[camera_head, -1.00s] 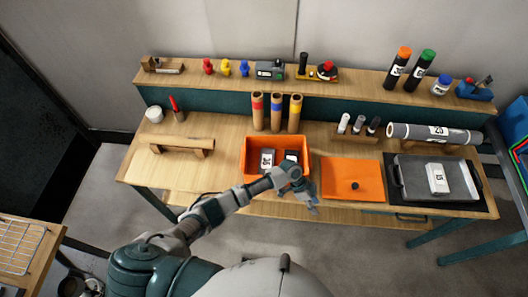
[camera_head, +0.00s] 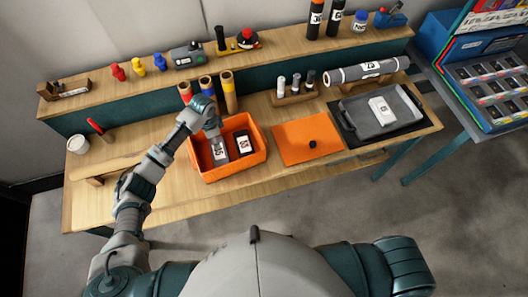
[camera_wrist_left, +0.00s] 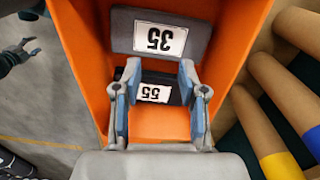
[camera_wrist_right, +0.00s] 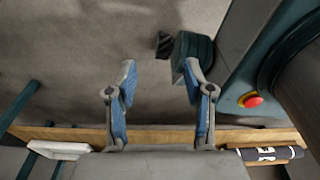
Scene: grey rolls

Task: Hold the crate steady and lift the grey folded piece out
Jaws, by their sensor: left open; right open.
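The orange crate (camera_head: 250,167) stands on the bench, and its walls also frame the left wrist view (camera_wrist_left: 85,45). Inside lie a grey folded piece with a white label reading 35 (camera_head: 219,158), also in the left wrist view (camera_wrist_left: 122,38), and a dark piece labelled 55 (camera_head: 243,141), nearer my fingers in that view (camera_wrist_left: 178,84). My left gripper (camera_head: 213,129) is over the crate's left part, fingers open (camera_wrist_left: 158,68), with nothing visible between them held. My right gripper (camera_wrist_right: 160,70) is open and empty, above floor and bench edge; the head view does not show it.
Bare bench lies in front.

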